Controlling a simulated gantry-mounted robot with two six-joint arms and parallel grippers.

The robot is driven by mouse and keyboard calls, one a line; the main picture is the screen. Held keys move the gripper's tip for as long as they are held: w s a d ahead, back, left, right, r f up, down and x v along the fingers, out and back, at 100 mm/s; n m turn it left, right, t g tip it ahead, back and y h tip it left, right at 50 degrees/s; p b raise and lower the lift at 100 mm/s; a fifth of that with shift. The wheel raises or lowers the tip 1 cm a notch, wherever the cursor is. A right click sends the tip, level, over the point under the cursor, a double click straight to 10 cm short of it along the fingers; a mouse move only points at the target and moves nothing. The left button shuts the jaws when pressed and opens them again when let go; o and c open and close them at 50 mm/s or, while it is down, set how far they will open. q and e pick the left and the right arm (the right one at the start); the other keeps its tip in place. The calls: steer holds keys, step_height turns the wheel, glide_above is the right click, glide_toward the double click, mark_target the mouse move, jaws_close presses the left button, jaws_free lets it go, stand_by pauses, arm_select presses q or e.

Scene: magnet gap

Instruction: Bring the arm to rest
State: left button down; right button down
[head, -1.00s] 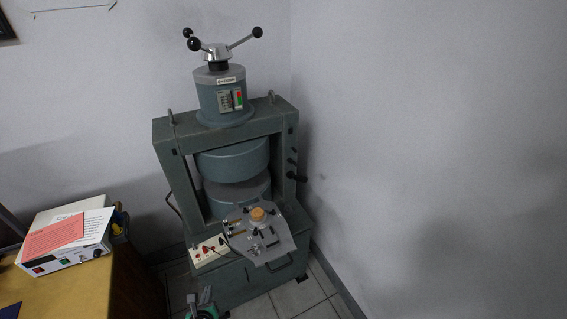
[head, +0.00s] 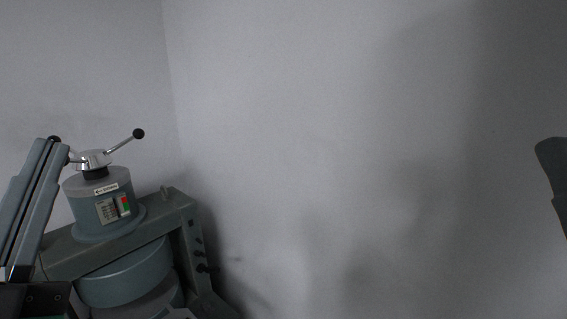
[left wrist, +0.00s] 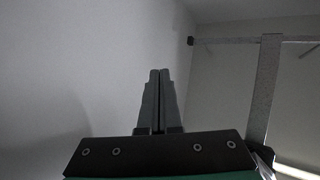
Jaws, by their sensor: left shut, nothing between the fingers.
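My left gripper (head: 48,142) rises at the left edge of the head view, its two long grey fingers pointing up and close together. In the left wrist view its fingers (left wrist: 159,72) stand side by side, shut with nothing between them, against a plain wall. In the head view the gripper overlaps the left side of the magnet (head: 122,278); I cannot tell the distance between them. A dark shape (head: 553,170) at the right edge appears to be part of my right arm or gripper; its jaws cannot be made out.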

arm_select(q)
steer(key=s+d+r+n+t+h, duration=0.1)
steer(key=s+d+r+n+h, duration=0.1)
steer(key=s+n+h, duration=0.25)
step_height(320, 180, up, 38)
steer(key=n+p, duration=0.3)
steer(key=p, duration=3.5)
step_height(320, 180, down, 61)
steer(key=b, duration=6)
steer(key=shift+f+y+b, duration=0.15)
steer(key=shift+y+b, duration=0.2)
steer(key=shift+b, duration=0.05)
steer(key=shift+w+m, duration=0.1)
steer(key=shift+m, duration=0.15)
